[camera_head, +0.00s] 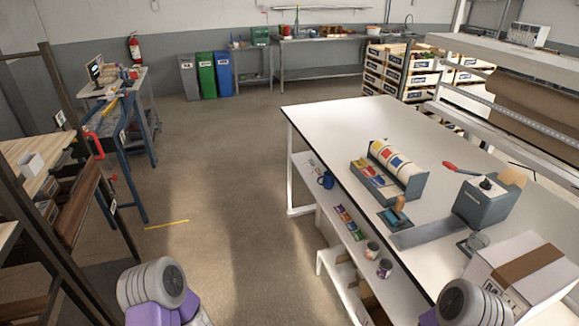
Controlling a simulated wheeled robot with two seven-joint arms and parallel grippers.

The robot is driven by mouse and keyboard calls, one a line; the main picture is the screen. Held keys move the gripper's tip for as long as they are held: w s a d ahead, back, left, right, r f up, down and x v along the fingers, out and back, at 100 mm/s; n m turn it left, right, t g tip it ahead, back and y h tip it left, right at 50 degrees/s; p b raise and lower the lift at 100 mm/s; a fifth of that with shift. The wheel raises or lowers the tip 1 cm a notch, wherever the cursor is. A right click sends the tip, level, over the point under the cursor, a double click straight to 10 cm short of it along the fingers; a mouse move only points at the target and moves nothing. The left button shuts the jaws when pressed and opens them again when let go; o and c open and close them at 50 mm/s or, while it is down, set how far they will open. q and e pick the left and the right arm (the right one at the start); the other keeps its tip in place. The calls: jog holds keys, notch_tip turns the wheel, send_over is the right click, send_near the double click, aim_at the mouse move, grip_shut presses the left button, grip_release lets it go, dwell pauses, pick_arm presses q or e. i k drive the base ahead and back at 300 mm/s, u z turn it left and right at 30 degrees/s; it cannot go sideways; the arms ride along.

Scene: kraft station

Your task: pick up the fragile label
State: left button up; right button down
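No label can be read as the fragile one at this size. A grey label dispenser (411,185) stands on the white table (325,125), right of the middle. It holds white rolls (393,158) with red, blue and yellow labels. Red and yellow pieces (368,172) sit at its left side, too small to read. Several small coloured packets or cards (348,222) lie on the shelf under the table's left edge. Neither of my grippers is in view; only parts of my arms show at the bottom left and bottom right.
A tape machine (484,203), a teal-based stamp-like tool (397,214) and a cardboard-taped white box (528,268) stand on the table. Two cans (384,268) and a blue mug (326,180) are on the side shelf. The floor (220,190) left of the table is clear.

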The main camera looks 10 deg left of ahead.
aim_at(368, 171)
jog(key=u, duration=0.7)
jog(key=i, duration=2.85)
jog(key=z, duration=2.9)
